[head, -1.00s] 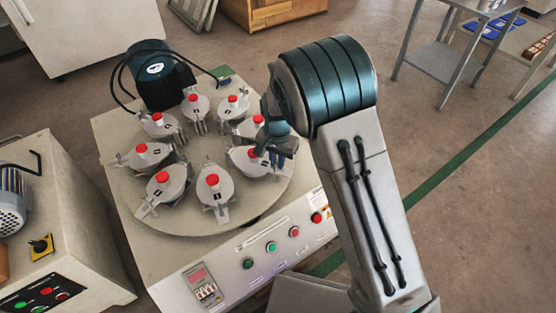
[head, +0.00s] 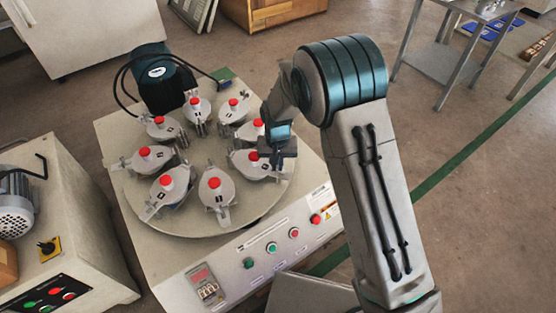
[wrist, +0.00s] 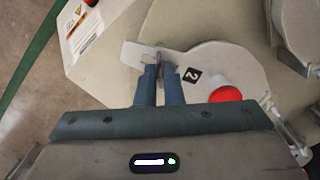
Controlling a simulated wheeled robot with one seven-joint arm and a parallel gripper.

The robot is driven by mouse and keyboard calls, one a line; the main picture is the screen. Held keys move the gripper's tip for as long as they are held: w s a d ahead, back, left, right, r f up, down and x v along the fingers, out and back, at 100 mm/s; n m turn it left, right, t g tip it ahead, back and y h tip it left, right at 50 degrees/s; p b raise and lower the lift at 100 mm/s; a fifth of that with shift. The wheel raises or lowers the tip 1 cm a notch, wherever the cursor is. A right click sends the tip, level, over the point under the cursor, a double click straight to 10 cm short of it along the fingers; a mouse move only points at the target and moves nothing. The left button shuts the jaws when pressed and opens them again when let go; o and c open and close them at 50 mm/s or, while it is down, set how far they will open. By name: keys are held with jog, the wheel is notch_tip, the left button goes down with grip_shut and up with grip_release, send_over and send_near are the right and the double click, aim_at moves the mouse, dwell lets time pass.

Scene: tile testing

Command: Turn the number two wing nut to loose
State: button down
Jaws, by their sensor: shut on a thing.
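The number two station shows in the wrist view as a pale grey pot lid (wrist: 228,62) with a black "2" label (wrist: 194,77) and a red knob (wrist: 226,95). A flat grey lug sticks out on its left. My gripper (wrist: 159,68) points at this lug, with its blue fingers shut on the number two wing nut (wrist: 160,58), a thin upright piece mostly hidden between the fingertips. Its exact angle is hard to tell. In the head view my gripper (head: 277,163) is at the right side of the number two lid (head: 247,161).
Several similar lids with red knobs ring the round turntable (head: 205,222). A dark motor (head: 158,78) with black cables stands at the back left. The front panel (head: 262,245) has buttons and a display. Another machine (head: 70,215) stands at the left.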

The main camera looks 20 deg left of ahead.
jog(key=n+p, duration=0.2)
jog(key=n, duration=0.4)
jog(key=shift+r+n+p, duration=0.1)
jog(key=shift+n+p, duration=0.2)
jog(key=shift+p, duration=0.1)
jog(key=n+p, duration=0.2)
jog(key=n, duration=0.4)
jog(key=shift+s, duration=0.1)
jog(key=shift+n, duration=0.3)
jog(key=c, duration=1.6)
grip_release()
jog(key=shift+a, duration=0.1)
jog(key=shift+o, duration=0.2)
notch_tip(320, 180, up, 14)
jog(key=p, duration=0.4)
jog(key=shift+f, duration=0.2)
